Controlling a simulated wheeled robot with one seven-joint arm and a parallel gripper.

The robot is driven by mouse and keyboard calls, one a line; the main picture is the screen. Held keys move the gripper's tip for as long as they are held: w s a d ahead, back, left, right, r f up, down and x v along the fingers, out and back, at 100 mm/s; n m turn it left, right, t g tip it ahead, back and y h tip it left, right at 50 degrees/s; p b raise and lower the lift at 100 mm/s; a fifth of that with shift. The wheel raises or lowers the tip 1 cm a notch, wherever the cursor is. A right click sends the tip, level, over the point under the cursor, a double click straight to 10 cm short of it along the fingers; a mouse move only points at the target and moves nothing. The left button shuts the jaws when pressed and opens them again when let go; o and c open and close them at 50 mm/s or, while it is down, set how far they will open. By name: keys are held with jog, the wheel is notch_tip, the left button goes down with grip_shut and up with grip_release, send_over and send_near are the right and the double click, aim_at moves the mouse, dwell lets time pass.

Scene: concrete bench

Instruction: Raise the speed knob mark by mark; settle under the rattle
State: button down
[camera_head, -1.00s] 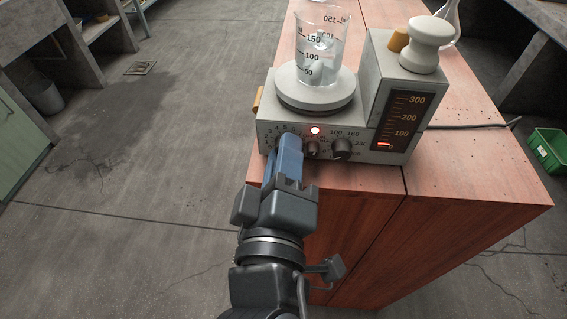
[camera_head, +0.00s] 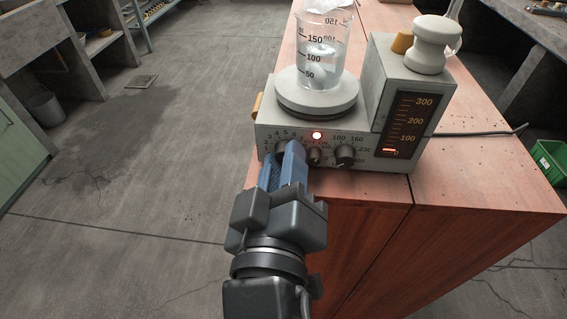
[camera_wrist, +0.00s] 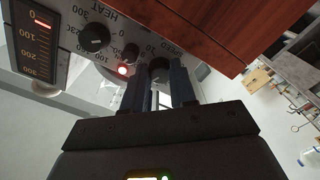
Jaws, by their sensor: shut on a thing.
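The stirrer hotplate (camera_head: 300,127) stands on the wooden bench, with a red lamp (camera_head: 316,135) lit on its front panel. The speed knob (camera_wrist: 159,69), under the SPEED lettering, sits between the blue fingers of my gripper (camera_wrist: 156,82) in the wrist view. My gripper (camera_head: 287,160) is shut on it; in the head view the fingers mostly hide the knob, and its mark cannot be read. A glass beaker (camera_head: 312,38) of clear liquid stands upright on the round plate, with a pale blurred shape near its bottom.
The heat knob (camera_head: 345,155) and a smaller middle knob (camera_head: 315,156) are close right of my fingers. A tall column display (camera_head: 405,125) shows a short red bar near zero. A dark cord (camera_head: 480,134) runs right across the bench (camera_head: 480,190). The floor left of the bench is clear.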

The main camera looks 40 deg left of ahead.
jog(key=shift+f, duration=0.15)
jog(key=c, duration=1.2)
grip_release()
jog(key=v, duration=0.8)
jog(key=shift+a, duration=0.1)
jog(key=shift+w, duration=0.1)
dwell(1.2)
